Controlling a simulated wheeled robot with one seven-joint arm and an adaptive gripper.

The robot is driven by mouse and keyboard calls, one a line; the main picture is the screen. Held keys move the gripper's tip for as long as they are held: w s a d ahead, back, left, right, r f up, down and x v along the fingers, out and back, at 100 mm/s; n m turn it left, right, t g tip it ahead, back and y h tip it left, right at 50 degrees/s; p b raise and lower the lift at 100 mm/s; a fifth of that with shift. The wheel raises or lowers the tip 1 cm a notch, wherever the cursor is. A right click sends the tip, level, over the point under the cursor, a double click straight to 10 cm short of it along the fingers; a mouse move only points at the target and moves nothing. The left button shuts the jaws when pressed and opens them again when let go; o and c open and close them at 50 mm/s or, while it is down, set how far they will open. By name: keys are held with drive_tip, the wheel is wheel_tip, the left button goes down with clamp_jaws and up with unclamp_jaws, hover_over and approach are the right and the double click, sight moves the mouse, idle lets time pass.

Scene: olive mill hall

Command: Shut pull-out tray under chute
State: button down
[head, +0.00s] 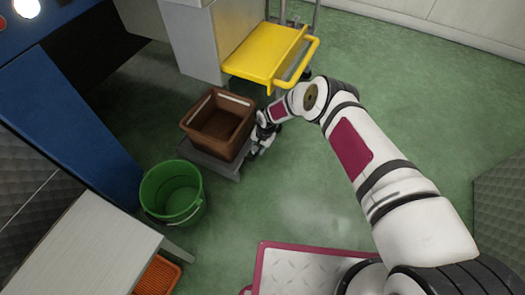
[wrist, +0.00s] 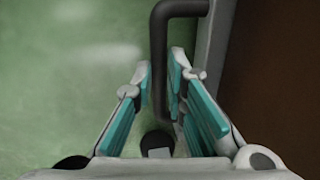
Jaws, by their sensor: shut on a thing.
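The pull-out tray (head: 226,173) is a flat grey plate low over the floor, pulled out and bearing a brown crate (head: 208,148). My gripper (head: 259,140) is at the tray's right side. In the wrist view, my gripper (wrist: 160,72) has its teal-padded fingers on either side of the dark bar handle (wrist: 158,50), shut on it. The tray's grey edge (wrist: 210,50) runs right of the handle, with the brown crate (wrist: 280,80) beyond. A dark sloping part (head: 95,62), perhaps the chute, is at upper left; its mouth is unclear.
A green bucket (head: 172,193) stands in front of the tray at left, close to it. A yellow cart (head: 262,60) stands behind. A blue machine leg (head: 60,120) is at left, and a pale table (head: 95,250) at lower left. Green floor is clear on the right.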

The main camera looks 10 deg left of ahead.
drive_tip(key=shift+a, duration=0.4)
drive_tip(key=c, duration=1.6)
unclamp_jaws()
drive_tip(key=shift+d, duration=0.2)
